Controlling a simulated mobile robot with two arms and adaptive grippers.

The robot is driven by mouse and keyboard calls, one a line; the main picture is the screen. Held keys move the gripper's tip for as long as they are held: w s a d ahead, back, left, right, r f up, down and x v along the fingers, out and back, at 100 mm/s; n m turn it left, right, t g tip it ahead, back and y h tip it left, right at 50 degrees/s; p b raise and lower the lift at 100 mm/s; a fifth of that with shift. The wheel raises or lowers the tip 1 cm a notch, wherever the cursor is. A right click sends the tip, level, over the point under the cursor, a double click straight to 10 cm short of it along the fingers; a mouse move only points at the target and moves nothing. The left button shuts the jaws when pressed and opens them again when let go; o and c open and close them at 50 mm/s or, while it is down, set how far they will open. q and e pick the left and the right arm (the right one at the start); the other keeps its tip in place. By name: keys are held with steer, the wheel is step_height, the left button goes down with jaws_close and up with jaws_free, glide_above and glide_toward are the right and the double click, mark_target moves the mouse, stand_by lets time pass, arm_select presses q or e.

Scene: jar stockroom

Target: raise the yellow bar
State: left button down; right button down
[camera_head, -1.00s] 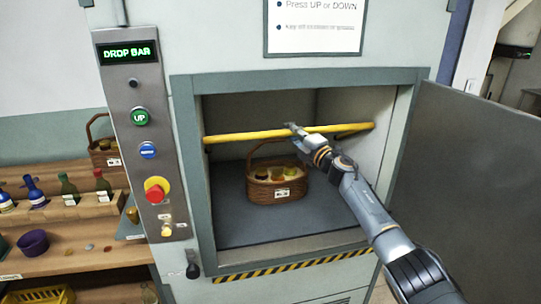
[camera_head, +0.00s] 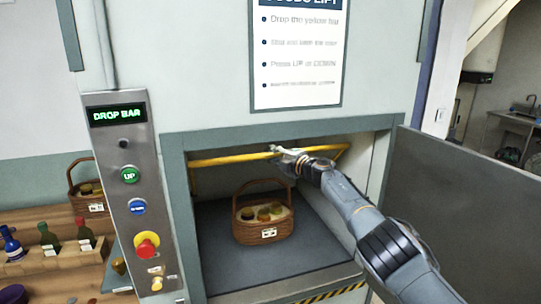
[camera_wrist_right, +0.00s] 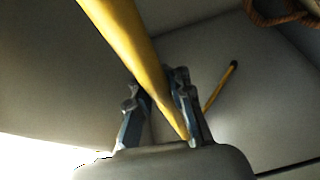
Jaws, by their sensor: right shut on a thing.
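The yellow bar (camera_head: 232,158) runs across the upper part of the lift opening in the head view. My right gripper (camera_head: 284,152) is shut on it near its middle. In the right wrist view the yellow bar (camera_wrist_right: 135,45) passes between the two fingers of my right gripper (camera_wrist_right: 160,108). The lift's display (camera_head: 118,114) reads DROP BAR. My left gripper is not in view.
A wicker basket (camera_head: 262,216) with jars stands on the lift floor (camera_head: 225,270) below the bar. The open grey door (camera_head: 465,205) is at the right. A button panel (camera_head: 125,190) stands left of the opening, beside wooden shelves (camera_head: 70,262) with bottles.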

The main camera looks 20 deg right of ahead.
steer(key=shift+w+r, duration=0.1)
steer(key=shift+r, duration=0.2)
steer(key=c, duration=1.5)
jaws_free()
steer(key=o, duration=0.3)
steer(key=shift+s+r, duration=0.1)
steer(key=shift+s, duration=0.3)
steer(key=shift+w+d, duration=0.15)
steer(key=shift+s+d, duration=0.4)
steer(key=shift+s, duration=0.15)
steer(key=v, duration=1.1)
steer(key=shift+a, duration=0.35)
